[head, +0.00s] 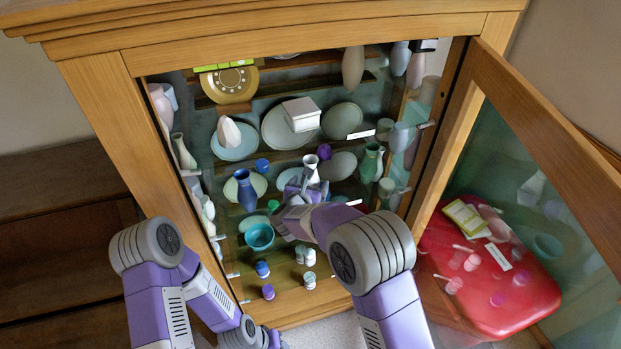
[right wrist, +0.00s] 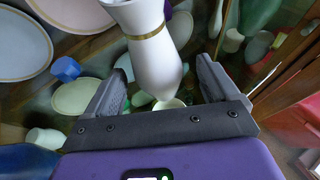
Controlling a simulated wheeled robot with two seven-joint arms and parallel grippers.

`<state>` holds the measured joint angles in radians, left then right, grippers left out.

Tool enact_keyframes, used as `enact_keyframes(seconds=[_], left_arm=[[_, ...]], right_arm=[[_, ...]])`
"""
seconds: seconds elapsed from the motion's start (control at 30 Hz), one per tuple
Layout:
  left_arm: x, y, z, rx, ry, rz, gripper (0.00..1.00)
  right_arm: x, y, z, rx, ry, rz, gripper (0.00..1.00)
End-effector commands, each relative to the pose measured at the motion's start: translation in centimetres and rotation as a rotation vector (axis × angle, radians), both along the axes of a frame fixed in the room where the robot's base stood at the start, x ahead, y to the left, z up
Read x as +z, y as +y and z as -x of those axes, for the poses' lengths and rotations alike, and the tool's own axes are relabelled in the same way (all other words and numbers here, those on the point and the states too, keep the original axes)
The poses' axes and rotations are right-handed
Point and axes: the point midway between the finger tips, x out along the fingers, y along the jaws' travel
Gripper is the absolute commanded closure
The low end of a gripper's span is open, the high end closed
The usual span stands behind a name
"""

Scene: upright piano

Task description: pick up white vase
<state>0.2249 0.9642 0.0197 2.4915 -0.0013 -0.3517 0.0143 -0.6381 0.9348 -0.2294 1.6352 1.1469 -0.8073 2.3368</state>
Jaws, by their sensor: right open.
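The white vase (right wrist: 153,50) with a gold band stands between the two open fingers of my right gripper (right wrist: 163,75) in the right wrist view.
A dark blue vase (head: 246,190) stands left of the white vase, with a teal bowl (head: 259,237) in front. A green vase (head: 371,162) stands to the right. Plates (head: 283,128) lean behind. The glass door (head: 540,180) is open at right, over a red stool (head: 490,290).

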Motion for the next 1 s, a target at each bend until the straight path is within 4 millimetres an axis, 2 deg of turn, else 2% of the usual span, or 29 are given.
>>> enact_keyframes(seconds=[0.1, 0.3, 0.6, 1.0], left_arm=[[-0.3, 0.0, 0.0, 0.0, -0.001, 0.0, 0.57], [-0.6, 0.0, 0.0, 0.0, -0.001, 0.0, 0.57], [-0.5, 0.0, 0.0, 0.0, -0.001, 0.0, 0.57], [-0.5, 0.0, 0.0, 0.0, -0.001, 0.0, 0.57]], right_arm=[[-0.3, -0.2, -1.8, -0.001, -0.002, 0.002, 0.12], [-1.1, -0.7, -3.7, 0.001, 0.0, 0.002, 0.12], [-1.1, -0.7, -4.0, 0.001, 0.002, 0.002, 0.14], [-1.2, -0.7, -4.0, 0.001, 0.002, 0.002, 0.74]])
